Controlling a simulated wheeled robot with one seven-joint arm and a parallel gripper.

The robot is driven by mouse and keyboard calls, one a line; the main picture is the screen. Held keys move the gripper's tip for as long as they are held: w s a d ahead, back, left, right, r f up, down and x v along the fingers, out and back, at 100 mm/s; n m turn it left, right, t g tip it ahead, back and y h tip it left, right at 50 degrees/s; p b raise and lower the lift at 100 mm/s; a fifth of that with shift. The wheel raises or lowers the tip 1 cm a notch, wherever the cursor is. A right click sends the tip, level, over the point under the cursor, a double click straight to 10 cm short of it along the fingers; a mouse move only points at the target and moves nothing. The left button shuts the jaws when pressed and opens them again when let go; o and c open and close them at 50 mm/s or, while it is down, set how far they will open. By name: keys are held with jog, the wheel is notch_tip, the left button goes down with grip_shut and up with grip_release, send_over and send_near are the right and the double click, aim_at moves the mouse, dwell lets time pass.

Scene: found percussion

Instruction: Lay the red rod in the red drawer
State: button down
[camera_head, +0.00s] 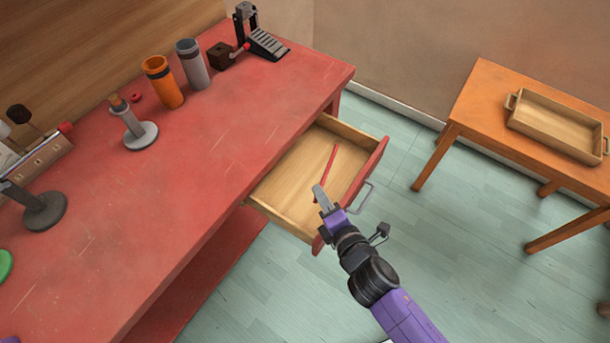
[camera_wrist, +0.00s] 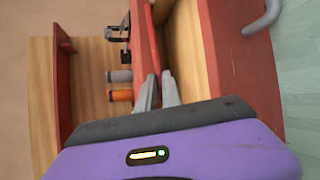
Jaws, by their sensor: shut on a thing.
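The red drawer (camera_head: 372,172) is pulled out of the red workbench and is open, with a bare wooden inside. The thin red rod (camera_head: 329,168) shows over the drawer's interior, pointing away from my gripper (camera_head: 320,193). My gripper is shut on the near end of the rod. In the wrist view the rod (camera_wrist: 152,35) runs forward from between the fingers (camera_wrist: 159,88). I cannot tell whether the rod touches the drawer floor. The drawer's front and handle (camera_wrist: 262,20) also show in the wrist view.
The red workbench (camera_head: 190,170) carries an orange cylinder (camera_head: 164,83), a grey cylinder (camera_head: 192,64), a grey stand (camera_head: 140,133), a dark-based stand (camera_head: 42,208) and a black pedal device (camera_head: 265,43). An orange table (camera_head: 485,100) with a wooden tray (camera_head: 555,128) stands at right. Floor between is clear.

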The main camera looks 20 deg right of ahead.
jog(key=shift+w+a+f+m+h+b, duration=0.3)
jog(key=shift+w+f+m+h+b, duration=0.4)
jog(key=shift+w, duration=0.65)
jog(key=shift+w+a+f+m+h+b, duration=0.45)
jog(key=shift+w+b, duration=0.4)
jog(key=shift+w, duration=0.55)
jog(key=shift+w+a+f+m+h+b, duration=0.2)
jog(key=shift+w+f+m+h+b, duration=0.2)
jog(key=shift+w+h+b, duration=0.65)
jog(key=shift+w+y, duration=0.3)
jog(key=shift+y, duration=0.1)
jog(key=shift+r+n+g+p, duration=0.25)
jog(key=shift+g+p, duration=0.05)
jog(key=shift+p, duration=0.95)
